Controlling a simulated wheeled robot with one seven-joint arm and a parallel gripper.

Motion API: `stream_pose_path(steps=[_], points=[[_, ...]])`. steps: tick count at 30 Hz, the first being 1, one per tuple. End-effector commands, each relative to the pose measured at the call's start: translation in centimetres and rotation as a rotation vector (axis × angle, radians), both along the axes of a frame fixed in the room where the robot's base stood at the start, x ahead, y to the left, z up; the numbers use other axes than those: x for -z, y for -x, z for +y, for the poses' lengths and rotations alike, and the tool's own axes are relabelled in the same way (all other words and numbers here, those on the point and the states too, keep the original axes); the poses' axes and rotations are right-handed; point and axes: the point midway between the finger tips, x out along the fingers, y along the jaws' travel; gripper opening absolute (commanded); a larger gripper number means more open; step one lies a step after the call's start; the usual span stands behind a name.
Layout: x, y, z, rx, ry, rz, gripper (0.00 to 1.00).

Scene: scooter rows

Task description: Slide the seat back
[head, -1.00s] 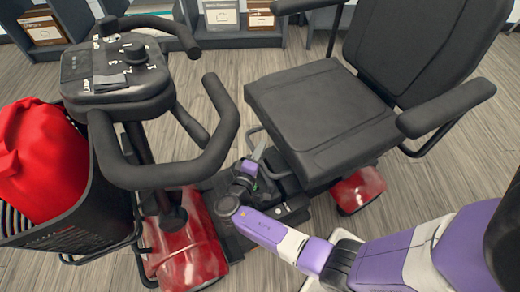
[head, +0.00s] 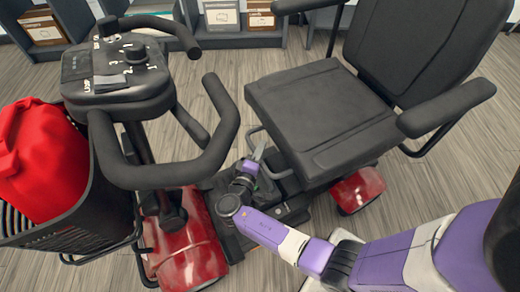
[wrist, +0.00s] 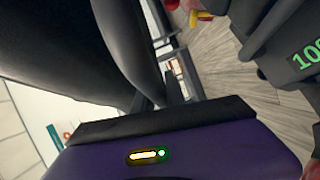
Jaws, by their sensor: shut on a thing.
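The black padded seat (head: 322,108) of a red scooter stands in the middle of the head view, its backrest (head: 422,45) to the right. A thin grey metal bar (head: 279,174) loops out below the seat's left edge. My gripper (head: 259,151) is at this bar, low beside the seat, and is shut on it. The exact contact is small and partly hidden by my wrist. In the wrist view, a large dark surface, probably the seat, fills the upper left above my purple gripper body.
The tiller with black handlebars (head: 168,176) stands left of my gripper. A basket (head: 80,232) with a red bag (head: 42,160) is at far left. A black armrest (head: 446,106) sticks out at right. Shelves with boxes (head: 221,14) line the back.

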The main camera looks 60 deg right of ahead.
Motion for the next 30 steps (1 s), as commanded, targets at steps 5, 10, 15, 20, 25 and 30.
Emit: stream_pose_path(steps=[5, 10, 15, 20, 25, 30], points=[[0.0, 2.5, -4.2, 0.023, -0.001, 0.004, 0.00], [0.1, 4.4, -7.7, 0.021, 0.001, 0.002, 0.00], [0.0, 5.0, -9.1, 0.014, 0.002, 0.003, 0.00], [-0.1, 5.0, -9.0, 0.010, 0.003, 0.003, 0.00], [-0.1, 4.9, -9.0, 0.009, 0.003, 0.003, 0.22], [-0.1, 4.9, -9.0, 0.009, 0.001, 0.002, 0.38]])
